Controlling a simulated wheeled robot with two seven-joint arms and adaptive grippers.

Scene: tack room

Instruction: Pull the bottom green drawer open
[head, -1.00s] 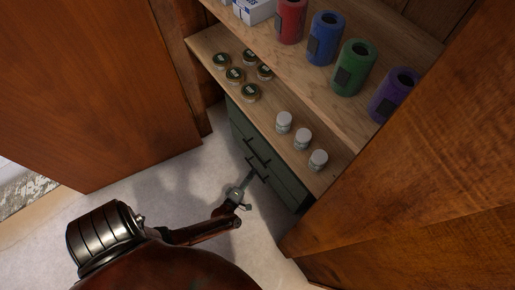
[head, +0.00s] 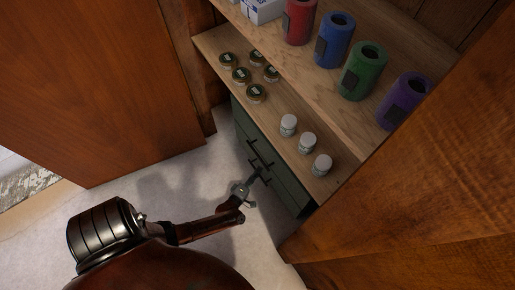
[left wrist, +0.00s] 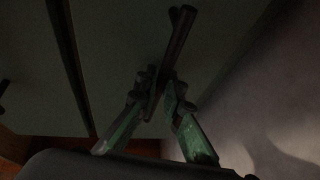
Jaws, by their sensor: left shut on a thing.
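The green drawer unit (head: 285,187) stands under the wooden shelves, with dark bar handles on its front. The bottom drawer's front is seen steeply from above and partly hidden by my gripper; it looks closed or nearly so. My left gripper (head: 257,178) reaches its low handle from the left. In the left wrist view, the two green-lit fingers of my left gripper (left wrist: 161,92) are closed around a dark handle bar (left wrist: 181,35) in front of a dim green drawer face (left wrist: 115,45). My right gripper is in neither view.
Several jars (head: 241,75) and white-capped bottles (head: 308,143) stand on the shelf above the drawers. Coloured canisters (head: 363,70) stand higher up. A wooden door (head: 90,90) is at left, wooden panel (head: 430,200) at right. The pale floor (head: 200,180) before the drawers is clear.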

